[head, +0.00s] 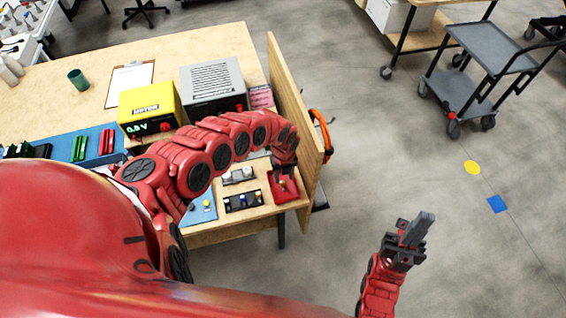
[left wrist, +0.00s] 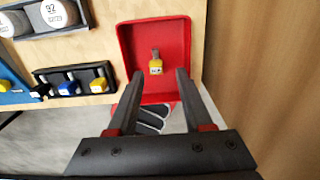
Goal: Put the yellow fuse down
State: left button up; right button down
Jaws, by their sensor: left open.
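The yellow fuse (left wrist: 156,67) is a small piece with a yellow labelled body and a grey end. It rests in the red tray (left wrist: 125,45), towards the middle. My left gripper (left wrist: 160,76) is open over the tray's near part. Its fingertips are on either side of the fuse in the left wrist view, with a gap to each side. In the head view my left arm reaches across the bench to the red tray (head: 291,196). My right gripper (head: 408,240) is raised over the floor, away from the bench; I cannot tell whether its jaws are open.
A dark holder (left wrist: 65,76) with blue and yellow pieces is left of the tray. A grey holder (left wrist: 28,24) with round white-topped items lies beyond it. A wooden panel (head: 291,95) stands along the bench's right side. The yellow tester (head: 150,105) and grey unit (head: 211,83) stand behind.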

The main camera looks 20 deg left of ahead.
aim_at(283, 182)
pick_arm(q)
notch_tip(283, 182, up, 10)
jog(key=p, duration=0.2)
jog(key=shift+a+p, duration=0.15)
jog(key=shift+p, duration=0.15)
jog(key=shift+s, duration=0.1)
